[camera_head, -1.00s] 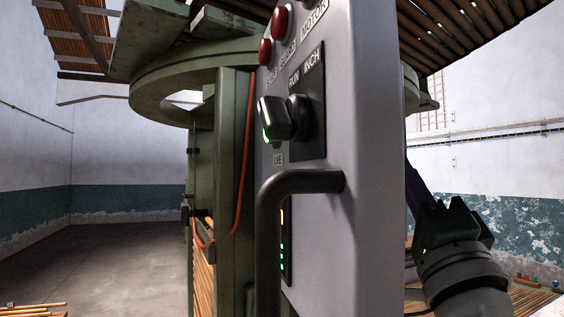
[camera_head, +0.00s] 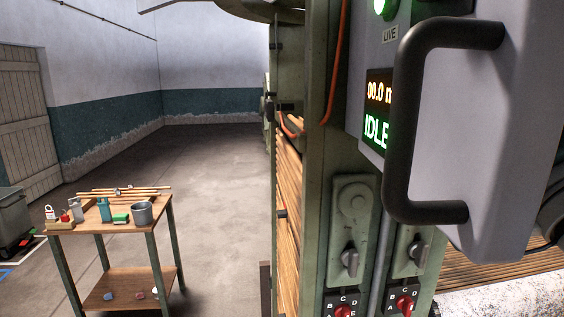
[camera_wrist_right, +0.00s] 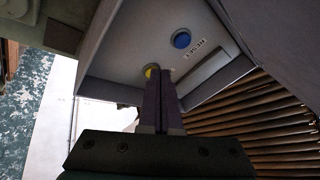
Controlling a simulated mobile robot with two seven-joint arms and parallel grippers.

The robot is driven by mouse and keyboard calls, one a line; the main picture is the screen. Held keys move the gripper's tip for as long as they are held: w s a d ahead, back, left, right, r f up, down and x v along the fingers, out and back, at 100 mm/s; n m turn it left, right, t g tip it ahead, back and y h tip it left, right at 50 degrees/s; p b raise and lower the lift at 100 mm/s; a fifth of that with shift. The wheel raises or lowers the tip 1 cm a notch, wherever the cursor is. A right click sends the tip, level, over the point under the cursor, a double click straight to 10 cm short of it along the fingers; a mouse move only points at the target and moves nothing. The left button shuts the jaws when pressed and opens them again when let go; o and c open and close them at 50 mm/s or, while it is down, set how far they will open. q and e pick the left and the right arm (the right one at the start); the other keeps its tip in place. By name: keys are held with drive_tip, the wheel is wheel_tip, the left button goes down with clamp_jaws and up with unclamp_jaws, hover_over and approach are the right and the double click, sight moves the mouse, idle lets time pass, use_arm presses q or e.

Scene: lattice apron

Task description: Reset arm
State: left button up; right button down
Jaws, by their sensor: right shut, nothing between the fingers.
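The grey control box (camera_head: 525,120) fills the upper right of the head view, with a black handle (camera_head: 400,130), a lit green lamp and a display (camera_head: 377,110) reading "IDLE". In the right wrist view, the underside of the box (camera_wrist_right: 125,45) carries a blue button (camera_wrist_right: 181,40) beside a label that appears to read RESET, upside down. A yellow round part (camera_wrist_right: 150,72) sits left of it, partly hidden by my fingertips. My right gripper (camera_wrist_right: 160,72) is shut and empty, its tips overlapping the yellow part; contact cannot be told. My left gripper is not in view.
Below the box, a green frame carries grey switches (camera_head: 352,235) and red selector knobs (camera_head: 345,312). A wooden table (camera_head: 125,228) with bottles, a bucket (camera_head: 142,213) and rods stands left. The floor (camera_head: 215,170) between is mostly open. A grey bin (camera_head: 14,220) is at far left.

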drive_tip(key=s+a+f+n+g+y+p, duration=0.1)
drive_tip(key=s+a+f+n+g+y, duration=0.15)
drive_tip(key=f+n+g, duration=0.3)
drive_tip(key=s+a+f+n+g+y+p, duration=0.2)
drive_tip(key=s+a+f+n+g, duration=0.2)
drive_tip(key=f, duration=0.3)
drive_tip(key=s+f+n+g+h+p, duration=0.1)
drive_tip(key=s+f+g, duration=0.3)
drive_tip(key=s, duration=0.6)
drive_tip(key=s+d+f+n+g+h+p, duration=0.1)
drive_tip(key=s+f+n+g, duration=0.3)
drive_tip(key=s, duration=0.6)
drive_tip(key=shift+g, duration=1.05)
drive_tip(key=shift+w+d, duration=0.1)
